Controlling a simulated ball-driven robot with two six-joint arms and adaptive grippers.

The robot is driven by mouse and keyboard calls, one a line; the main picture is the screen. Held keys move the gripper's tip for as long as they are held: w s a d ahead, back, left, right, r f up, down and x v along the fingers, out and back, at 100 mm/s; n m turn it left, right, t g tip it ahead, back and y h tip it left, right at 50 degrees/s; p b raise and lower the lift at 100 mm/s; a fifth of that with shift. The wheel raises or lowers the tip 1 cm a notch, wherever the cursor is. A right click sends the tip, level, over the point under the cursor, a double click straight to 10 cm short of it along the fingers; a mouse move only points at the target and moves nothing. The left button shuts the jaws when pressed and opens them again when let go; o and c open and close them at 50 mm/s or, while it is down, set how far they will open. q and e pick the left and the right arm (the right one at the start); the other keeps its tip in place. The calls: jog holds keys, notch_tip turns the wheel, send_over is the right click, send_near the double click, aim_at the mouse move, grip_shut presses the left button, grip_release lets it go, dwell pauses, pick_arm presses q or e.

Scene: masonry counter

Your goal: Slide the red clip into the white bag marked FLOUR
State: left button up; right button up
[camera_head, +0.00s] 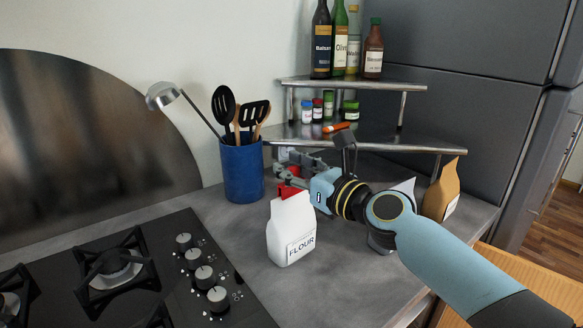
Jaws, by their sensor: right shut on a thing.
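The white bag marked FLOUR (291,232) stands upright on the grey counter. The red clip (288,191) shows at the top of the bag, at its back left edge; whether it grips the bag or only touches it I cannot tell. My right gripper (287,176) reaches in from the right, just behind and above the bag top, shut on the red clip. The fingertips are partly hidden by the clip and the bag. My left gripper is not in view.
A blue utensil crock (243,174) stands left of the gripper. The black gas hob (165,275) lies to the left. A metal corner shelf (352,84) with bottles and jars is behind. A brown paper bag (441,190) stands at right. Bare counter (345,285) lies in front.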

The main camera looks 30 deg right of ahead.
jog(key=shift+f+b, duration=0.75)
jog(key=shift+f, duration=0.15)
jog(key=o, duration=1)
jog(key=v, duration=0.7)
jog(key=shift+s, duration=0.25)
